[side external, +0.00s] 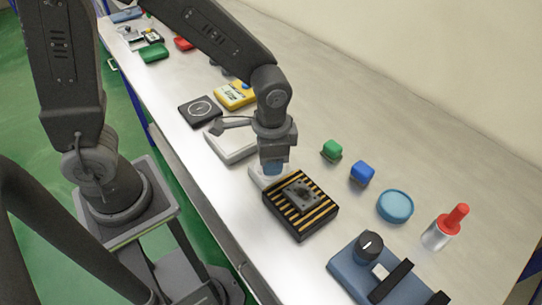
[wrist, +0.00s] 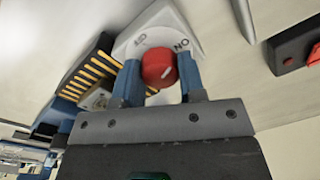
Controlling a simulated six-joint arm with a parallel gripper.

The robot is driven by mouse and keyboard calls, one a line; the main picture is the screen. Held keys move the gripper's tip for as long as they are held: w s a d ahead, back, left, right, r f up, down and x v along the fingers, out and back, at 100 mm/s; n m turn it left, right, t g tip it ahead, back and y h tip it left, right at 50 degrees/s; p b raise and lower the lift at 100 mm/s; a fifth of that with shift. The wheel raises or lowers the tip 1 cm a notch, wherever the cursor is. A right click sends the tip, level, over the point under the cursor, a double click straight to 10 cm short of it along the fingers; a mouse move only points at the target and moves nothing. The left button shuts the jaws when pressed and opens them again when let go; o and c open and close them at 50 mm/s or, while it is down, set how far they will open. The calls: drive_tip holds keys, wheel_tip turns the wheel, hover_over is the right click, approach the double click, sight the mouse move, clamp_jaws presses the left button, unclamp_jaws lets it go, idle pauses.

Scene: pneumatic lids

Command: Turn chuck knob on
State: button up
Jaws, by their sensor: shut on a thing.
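A red knob (wrist: 157,66) sits on a white base (wrist: 172,20) in the wrist view. The base carries an "ON" label (wrist: 181,44), which reads upside down, and a second label on the left that I cannot read clearly. A short pale mark on the knob's face slants from lower left to upper right. My gripper (wrist: 159,76) has its two blue fingers on either side of the knob and is shut on it. In the side external view my gripper (side external: 272,168) points down over the white base (side external: 256,174), and the knob is hidden.
A black-and-yellow striped block (side external: 300,232) with a grey part on top stands close beside the base. A blue fixture with a dark knob (side external: 369,246), a blue lid (side external: 395,206), green (side external: 331,150) and blue (side external: 362,173) blocks and a red-topped bottle (side external: 438,235) stand to the right.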

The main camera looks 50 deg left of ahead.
drive_tip(key=shift+m, duration=2.3)
drive_tip(key=o, duration=0.9)
drive_tip(key=r, duration=1.3)
drive_tip(key=shift+s+d+r, duration=0.2)
drive_tip(key=shift+s+r, duration=0.05)
drive_tip(key=shift+r, duration=0.15)
drive_tip(key=s+a+n+t, duration=0.1)
drive_tip(key=s+a+n, duration=0.1)
drive_tip(key=a+n, duration=0.1)
drive_tip(key=s+a+r+n+t, duration=0.1)
drive_tip(key=s+a+n+t, duration=0.1)
drive_tip(key=s+a+n, duration=0.1)
drive_tip(key=s+a+r+n+t, duration=0.1)
drive_tip(key=s+a+n+t, duration=0.1)
drive_tip(key=s+a+n, duration=0.1)
drive_tip(key=shift+s+n, duration=0.15)
drive_tip(key=shift+n, duration=0.45)
